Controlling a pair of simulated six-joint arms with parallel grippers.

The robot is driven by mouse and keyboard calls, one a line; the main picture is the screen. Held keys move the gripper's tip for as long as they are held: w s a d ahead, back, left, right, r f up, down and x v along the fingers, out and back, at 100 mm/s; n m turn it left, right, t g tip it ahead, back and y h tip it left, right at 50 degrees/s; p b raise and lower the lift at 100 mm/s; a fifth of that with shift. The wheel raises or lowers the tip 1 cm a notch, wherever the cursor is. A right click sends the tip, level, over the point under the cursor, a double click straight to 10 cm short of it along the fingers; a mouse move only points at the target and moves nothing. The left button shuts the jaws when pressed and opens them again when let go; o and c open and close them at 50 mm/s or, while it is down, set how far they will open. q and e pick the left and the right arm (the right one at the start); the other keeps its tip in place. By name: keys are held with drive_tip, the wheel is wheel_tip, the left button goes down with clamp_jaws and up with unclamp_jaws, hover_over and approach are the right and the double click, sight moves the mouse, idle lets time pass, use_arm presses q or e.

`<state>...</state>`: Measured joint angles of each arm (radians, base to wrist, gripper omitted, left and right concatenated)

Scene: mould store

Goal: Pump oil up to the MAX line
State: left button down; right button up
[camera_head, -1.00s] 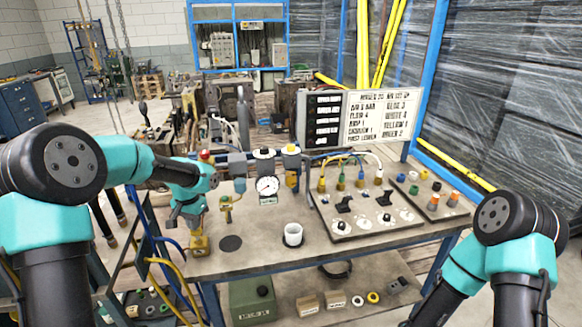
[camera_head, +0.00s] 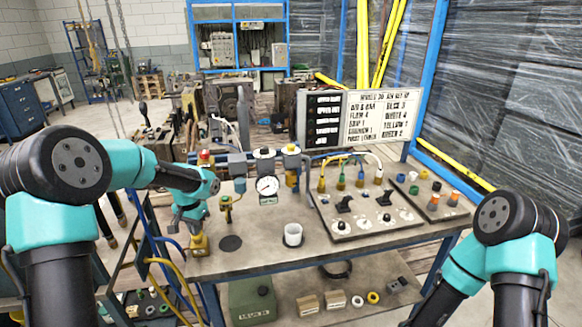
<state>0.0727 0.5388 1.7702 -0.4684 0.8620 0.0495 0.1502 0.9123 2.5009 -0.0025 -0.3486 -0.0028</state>
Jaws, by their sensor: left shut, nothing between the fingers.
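My left gripper (camera_head: 191,222) points down at the left end of the workbench (camera_head: 345,255). It is shut with nothing held, directly above or against a small yellow-brass item (camera_head: 199,244) on the bench; I cannot tell whether they touch. A row of air-line units stands behind it, with a round gauge (camera_head: 267,186) and a yellow-collared unit (camera_head: 292,168). No MAX line or oil level is readable.
A green canister (camera_head: 254,303) stands on the lower shelf beside small boxes and rings. A panel with knobs and fittings (camera_head: 365,210) fills the bench's right. A sign board (camera_head: 360,117) stands behind. Yellow and blue hoses (camera_head: 165,265) hang at the left edge.

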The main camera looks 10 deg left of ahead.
use_arm(q)
drive_tip(key=shift+r, duration=1.85)
wheel_tip(320, 180, up, 6)
idle(0.5)
